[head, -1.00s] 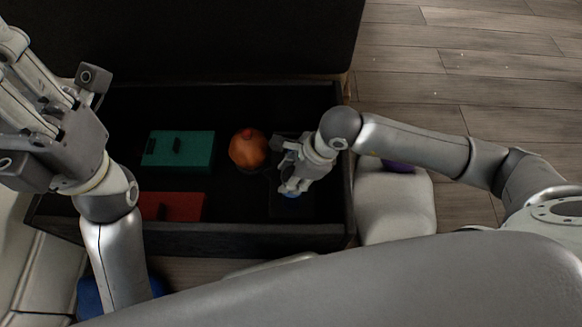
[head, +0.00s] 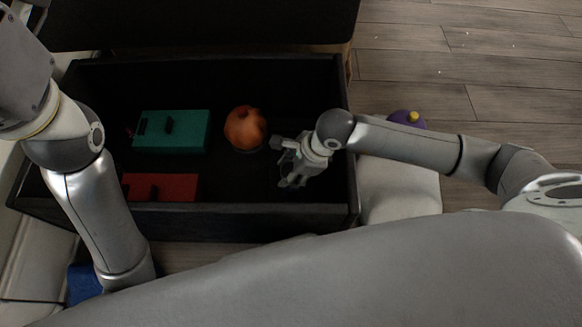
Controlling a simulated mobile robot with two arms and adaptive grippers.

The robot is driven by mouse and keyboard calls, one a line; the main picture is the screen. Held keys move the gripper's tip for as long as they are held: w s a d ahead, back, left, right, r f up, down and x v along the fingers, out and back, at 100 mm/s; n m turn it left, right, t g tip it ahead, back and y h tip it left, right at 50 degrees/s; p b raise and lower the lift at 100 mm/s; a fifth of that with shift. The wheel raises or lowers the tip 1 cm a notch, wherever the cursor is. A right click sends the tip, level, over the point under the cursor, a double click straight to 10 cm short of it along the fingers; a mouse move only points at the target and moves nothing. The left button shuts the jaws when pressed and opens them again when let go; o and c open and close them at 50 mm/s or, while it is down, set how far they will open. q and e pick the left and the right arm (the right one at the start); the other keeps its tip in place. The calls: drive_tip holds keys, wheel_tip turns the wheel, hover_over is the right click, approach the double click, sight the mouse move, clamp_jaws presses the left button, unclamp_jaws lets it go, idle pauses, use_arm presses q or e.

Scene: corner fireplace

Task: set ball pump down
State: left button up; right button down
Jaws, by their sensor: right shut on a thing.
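My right gripper (head: 288,167) is inside the dark open drawer (head: 352,208), at its right side, with the fingers pointing down and left. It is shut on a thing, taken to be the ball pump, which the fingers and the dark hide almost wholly. I cannot tell whether it touches the drawer floor. My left gripper (head: 22,30) is at the top left corner, mostly cut off by the frame, and its jaws cannot be judged.
The drawer also holds a green box (head: 185,133), a red box (head: 178,187) and an orange round thing (head: 244,128) just left of my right gripper. A purple thing with a yellow top (head: 407,121) is outside, to the right. A blue thing (head: 82,284) is at the lower left.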

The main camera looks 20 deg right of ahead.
drive_tip(key=shift+w+a+r, duration=0.1)
drive_tip(key=shift+w+r, duration=0.05)
drive_tip(key=shift+r, duration=0.05)
drive_tip(key=c, duration=1.2)
unclamp_jaws()
drive_tip(key=shift+s+f, duration=0.2)
drive_tip(key=shift+f, duration=0.05)
drive_tip(key=o, duration=0.3)
drive_tip(key=shift+r, duration=0.1)
